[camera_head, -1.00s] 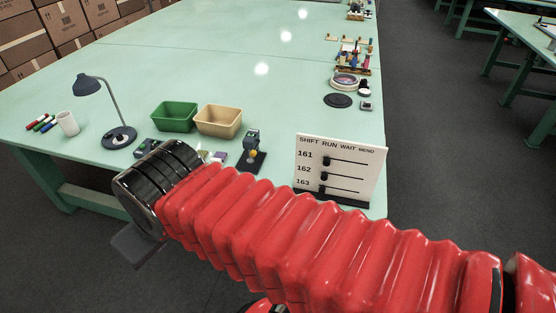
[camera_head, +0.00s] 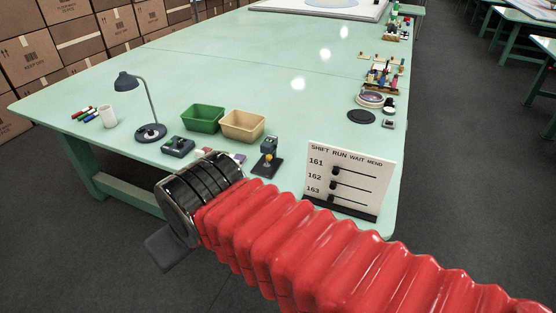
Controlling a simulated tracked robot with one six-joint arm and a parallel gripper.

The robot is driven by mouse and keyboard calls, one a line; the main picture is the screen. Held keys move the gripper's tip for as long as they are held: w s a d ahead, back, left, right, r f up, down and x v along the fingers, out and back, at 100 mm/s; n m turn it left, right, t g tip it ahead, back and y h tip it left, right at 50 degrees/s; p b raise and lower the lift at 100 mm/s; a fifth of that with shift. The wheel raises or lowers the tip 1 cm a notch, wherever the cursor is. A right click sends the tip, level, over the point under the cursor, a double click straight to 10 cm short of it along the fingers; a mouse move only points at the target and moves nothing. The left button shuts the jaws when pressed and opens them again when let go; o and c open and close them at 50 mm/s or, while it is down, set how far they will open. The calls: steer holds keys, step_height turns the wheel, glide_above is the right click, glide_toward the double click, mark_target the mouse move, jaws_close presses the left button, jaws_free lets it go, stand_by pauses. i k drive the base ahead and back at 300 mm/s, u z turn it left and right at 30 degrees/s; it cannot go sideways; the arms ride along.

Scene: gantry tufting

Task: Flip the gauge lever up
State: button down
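A small dark gauge stand (camera_head: 268,158) with a yellow part low on it stands near the table's front edge, left of the sign board. I cannot make out its lever or which way it points. A dark box with a knob-like top (camera_head: 178,146) sits further left, by the lamp. My red ribbed arm crosses the lower picture, ending in a black banded wrist. A grey flat part of my gripper (camera_head: 172,248) shows below it, in front of the table edge and apart from the gauge stand. The fingers are not clear enough to tell open from shut.
On the green table (camera_head: 250,55) stand a green bin (camera_head: 203,119), a tan bin (camera_head: 243,125), a desk lamp (camera_head: 150,132), a white cup (camera_head: 108,117) and a white sign board (camera_head: 347,176). My wrist partly covers small items behind it. The table's middle is clear.

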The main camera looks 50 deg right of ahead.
mark_target(269, 158)
steer(key=z, duration=0.7)
steer(key=i, duration=1)
steer(key=u, duration=0.05)
